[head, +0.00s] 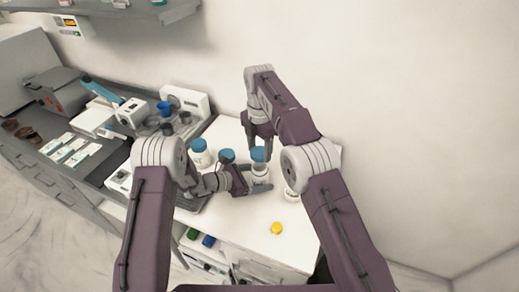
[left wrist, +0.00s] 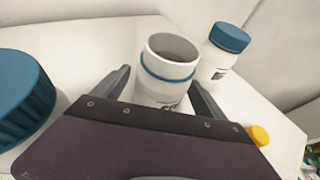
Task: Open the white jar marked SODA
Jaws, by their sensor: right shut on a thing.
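The white jar (head: 261,171) stands on the white worktop. The left wrist view shows the jar (left wrist: 168,85) with its mouth open, a blue ring near its rim and dark lettering partly hidden low on its side. My left gripper (head: 257,176) is open, one finger on each side of the jar; its fingers (left wrist: 160,85) look slightly apart from the wall. My right gripper (head: 258,143) points down over the jar, shut on the blue lid (head: 259,154), which is off the jar.
A blue-lidded jar (left wrist: 225,55) stands behind the open one. Another blue lid (left wrist: 22,98) is close at the left, and a jar (head: 200,155) stands further left. A yellow cap (head: 277,228) lies near the front edge. A wall is behind.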

